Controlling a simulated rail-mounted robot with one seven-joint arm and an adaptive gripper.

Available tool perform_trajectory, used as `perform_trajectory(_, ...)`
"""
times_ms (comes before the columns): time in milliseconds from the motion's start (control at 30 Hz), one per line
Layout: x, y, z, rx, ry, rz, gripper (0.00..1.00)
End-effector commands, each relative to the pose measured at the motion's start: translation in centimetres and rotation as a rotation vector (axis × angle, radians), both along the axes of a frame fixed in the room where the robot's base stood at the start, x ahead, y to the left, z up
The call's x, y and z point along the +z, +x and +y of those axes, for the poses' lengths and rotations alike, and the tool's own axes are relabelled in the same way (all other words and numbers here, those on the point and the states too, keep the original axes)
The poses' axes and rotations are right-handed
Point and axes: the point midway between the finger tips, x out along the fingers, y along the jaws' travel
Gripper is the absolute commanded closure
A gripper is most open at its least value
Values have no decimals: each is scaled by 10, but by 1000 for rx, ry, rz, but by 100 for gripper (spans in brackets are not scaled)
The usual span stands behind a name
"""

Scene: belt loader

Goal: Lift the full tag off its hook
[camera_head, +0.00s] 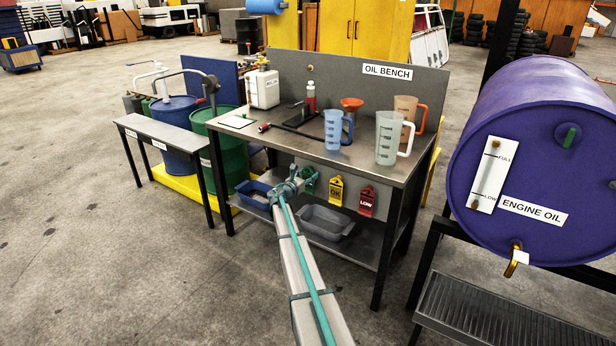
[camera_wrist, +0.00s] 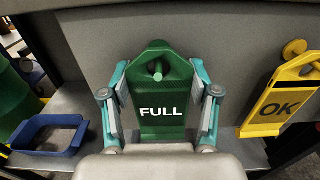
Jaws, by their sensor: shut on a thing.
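The hook's end shows through the tag's upper hole. In the head view my gripper (camera_head: 290,186) reaches in below the bench top, and only a green part of the FULL tag (camera_head: 310,178) shows past it.
The yellow OK tag (camera_head: 336,191) and red LOW tag (camera_head: 367,200) hang to the right. A blue tray (camera_head: 254,193) and a grey tray (camera_head: 326,222) sit on the lower shelf. The bench top (camera_head: 300,143) overhangs my gripper.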

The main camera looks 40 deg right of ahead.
Motion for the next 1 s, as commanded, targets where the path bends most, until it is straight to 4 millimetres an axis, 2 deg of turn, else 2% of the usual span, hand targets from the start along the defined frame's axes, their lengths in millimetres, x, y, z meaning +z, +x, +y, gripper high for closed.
perform_trajectory(1000,9,-7,19,0,0,0,73)
